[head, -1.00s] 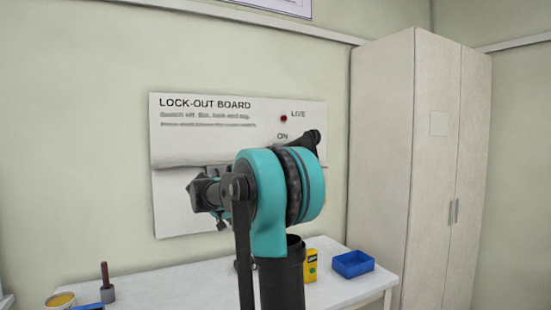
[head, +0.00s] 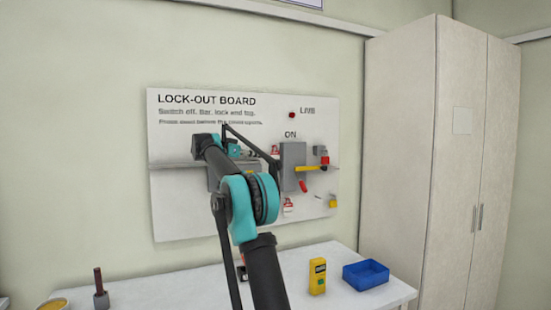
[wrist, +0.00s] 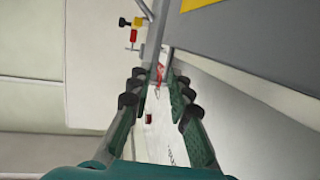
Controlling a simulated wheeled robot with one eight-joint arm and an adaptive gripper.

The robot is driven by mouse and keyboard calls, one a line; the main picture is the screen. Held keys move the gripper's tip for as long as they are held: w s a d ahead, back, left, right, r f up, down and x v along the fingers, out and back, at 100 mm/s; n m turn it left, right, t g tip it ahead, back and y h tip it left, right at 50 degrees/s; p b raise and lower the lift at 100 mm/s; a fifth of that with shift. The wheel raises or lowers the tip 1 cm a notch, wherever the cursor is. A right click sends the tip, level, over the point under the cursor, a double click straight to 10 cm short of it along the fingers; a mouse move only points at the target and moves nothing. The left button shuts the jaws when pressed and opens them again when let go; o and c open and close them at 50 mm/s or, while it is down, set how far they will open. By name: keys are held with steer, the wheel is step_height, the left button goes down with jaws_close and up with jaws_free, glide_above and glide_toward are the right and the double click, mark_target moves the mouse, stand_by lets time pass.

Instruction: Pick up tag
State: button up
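A small red and white tag (head: 275,150) hangs high on the lock-out board (head: 180,220), just right of my gripper (head: 258,153). A second red and white tag (head: 288,205) is lower on the board. In the wrist view my gripper (wrist: 157,90) is open, its fingers spread with nothing held. A red and white piece, probably the upper tag (wrist: 160,73), shows just past the fingertips, between them and apart from both. It is small and partly hidden by a grey bar.
A grey box (head: 293,160) with a yellow bar stands right of the tags. In the wrist view a grey panel (wrist: 255,40) is close to the right finger. A yellow case (head: 318,278) and a blue bin (head: 366,273) stand on the white table (head: 210,285).

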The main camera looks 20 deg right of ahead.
mark_target(272, 156)
steer(key=x, duration=0.5)
steer(key=w+x, duration=0.1)
steer(key=x, duration=0.1)
steer(key=shift+d, duration=0.2)
jaws_close()
